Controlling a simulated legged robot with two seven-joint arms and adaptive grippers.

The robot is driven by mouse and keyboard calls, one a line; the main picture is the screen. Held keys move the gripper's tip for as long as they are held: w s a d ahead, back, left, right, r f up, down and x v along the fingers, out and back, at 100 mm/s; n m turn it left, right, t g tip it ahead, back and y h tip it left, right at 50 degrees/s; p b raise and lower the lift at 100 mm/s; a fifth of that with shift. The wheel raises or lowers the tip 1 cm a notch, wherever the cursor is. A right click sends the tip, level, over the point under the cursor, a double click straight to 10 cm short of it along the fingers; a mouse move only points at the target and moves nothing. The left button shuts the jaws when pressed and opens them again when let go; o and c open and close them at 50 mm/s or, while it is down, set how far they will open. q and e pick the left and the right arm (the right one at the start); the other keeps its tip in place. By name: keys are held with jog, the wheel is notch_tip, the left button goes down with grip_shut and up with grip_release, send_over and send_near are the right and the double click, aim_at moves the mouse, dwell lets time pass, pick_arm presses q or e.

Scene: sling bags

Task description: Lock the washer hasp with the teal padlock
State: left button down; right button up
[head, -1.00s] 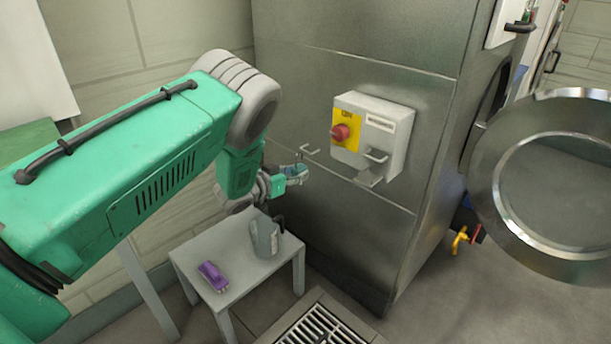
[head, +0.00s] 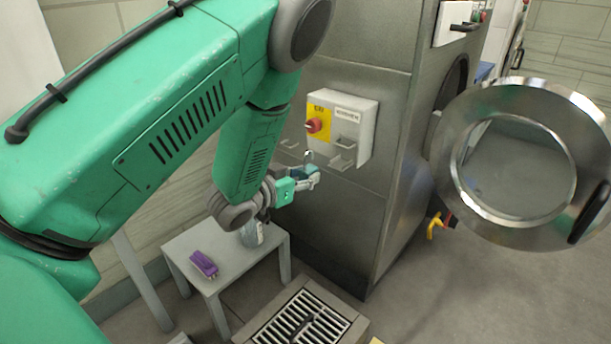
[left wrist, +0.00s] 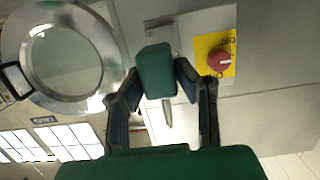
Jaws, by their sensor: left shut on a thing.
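The teal padlock (head: 303,172) is held in my left gripper (head: 300,184), with its metal shackle (head: 308,157) upward in the head view. In the left wrist view the padlock body (left wrist: 155,70) sits between the two fingers of my left gripper (left wrist: 155,82). The hasp (head: 345,158) is a grey metal bracket on the front of the pale switch box (head: 364,119). The padlock is in front of the washer panel, below and left of the hasp in the head view, and looks apart from it. My right gripper is out of view.
A red knob (head: 314,126) on a yellow plate is left of the hasp. The round washer door (head: 458,190) stands open at right. A small grey table (head: 185,245) below my arm holds a purple object (head: 204,264) and a grey jug (head: 252,234). A floor drain (head: 262,334) lies in front.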

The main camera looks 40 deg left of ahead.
aim_at(337, 166)
pick_arm(q)
jog(key=shift+d+r+p, duration=0.2)
jog(key=shift+d+p, duration=0.05)
jog(key=shift+p, duration=0.05)
jog(key=shift+a+x, duration=0.2)
jog(key=shift+x, duration=0.75)
jog(key=shift+a+x, duration=0.2)
jog(key=shift+x, duration=0.75)
jog(key=shift+d+x, duration=0.2)
jog(key=shift+x, duration=0.7)
jog(key=shift+a, duration=0.15)
jog(key=shift+r, duration=0.15)
jog(key=shift+p, duration=0.4)
jog(key=shift+w, duration=0.1)
jog(key=shift+r+b+x, duration=0.15)
jog(key=shift+r+x, duration=0.05)
jog(key=shift+x, duration=0.95)
jog(key=shift+r+b+x, duration=0.15)
jog(key=shift+r+x, duration=0.1)
jog(key=shift+x, duration=0.9)
jog(key=shift+r+b+x, duration=0.15)
jog(key=shift+r+x, duration=0.05)
jog(key=shift+x, duration=0.95)
jog(key=shift+w, duration=0.25)
